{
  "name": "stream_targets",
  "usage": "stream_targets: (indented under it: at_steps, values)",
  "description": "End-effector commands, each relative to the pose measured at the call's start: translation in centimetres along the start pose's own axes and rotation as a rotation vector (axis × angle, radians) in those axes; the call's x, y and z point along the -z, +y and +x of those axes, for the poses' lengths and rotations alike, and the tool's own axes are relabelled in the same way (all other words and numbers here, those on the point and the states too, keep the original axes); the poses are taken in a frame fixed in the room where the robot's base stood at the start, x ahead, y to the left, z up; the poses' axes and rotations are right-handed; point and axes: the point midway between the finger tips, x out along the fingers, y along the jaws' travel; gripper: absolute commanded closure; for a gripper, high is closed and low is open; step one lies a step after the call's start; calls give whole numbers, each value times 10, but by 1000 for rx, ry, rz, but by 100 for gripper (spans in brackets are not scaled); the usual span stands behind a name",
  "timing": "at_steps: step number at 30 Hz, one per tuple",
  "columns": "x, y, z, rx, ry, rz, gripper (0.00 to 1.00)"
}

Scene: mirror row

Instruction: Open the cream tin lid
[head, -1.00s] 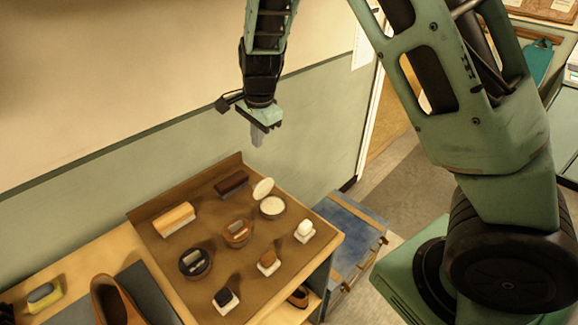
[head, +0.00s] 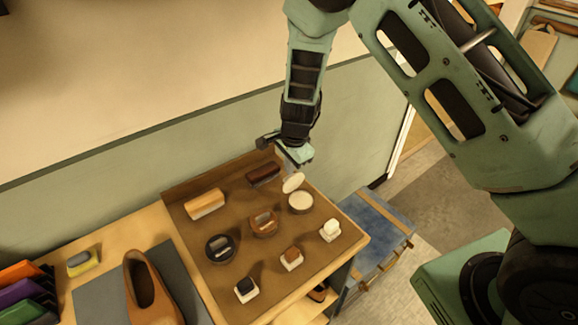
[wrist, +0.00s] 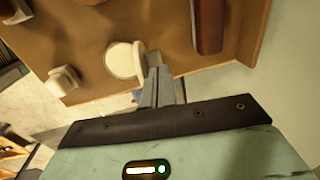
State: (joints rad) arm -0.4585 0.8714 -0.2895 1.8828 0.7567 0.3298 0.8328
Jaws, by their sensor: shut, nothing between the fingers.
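The cream tin (head: 301,203) is round with pale cream inside and sits at the back right of the brown tray. Its pale lid (head: 293,182) stands raised and tilted at the tin's back edge, so the cream is uncovered. The tin also shows in the wrist view (wrist: 120,61), with the lid seen nearly edge-on beside the fingertips. My gripper (head: 291,167) is shut and empty, just behind and above the lid. Its grey fingers (wrist: 155,68) point at the lid in the wrist view; I cannot tell whether they touch it.
The brown tray (head: 210,262) also holds a dark tin (head: 221,249), a brown tin (head: 264,222), brushes (head: 206,204) and several small white-based daubers. A brown shoe (head: 152,292) stands on a grey mat at the left. A wall runs close behind the tray.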

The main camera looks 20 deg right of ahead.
Motion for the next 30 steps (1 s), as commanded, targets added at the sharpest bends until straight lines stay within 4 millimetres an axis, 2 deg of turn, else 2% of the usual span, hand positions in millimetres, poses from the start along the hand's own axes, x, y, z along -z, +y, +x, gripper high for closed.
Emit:
stream_targets:
  at_steps: [7, 18, 25, 30]
  values:
    - [0, 0, 18, 0, -1, 0, 100]
    - [0, 0, 20, 0, -1, 0, 100]
    - [0, -18, 30, 1, 0, -2, 100]
    - [0, -21, 30, 0, 0, 1, 100]
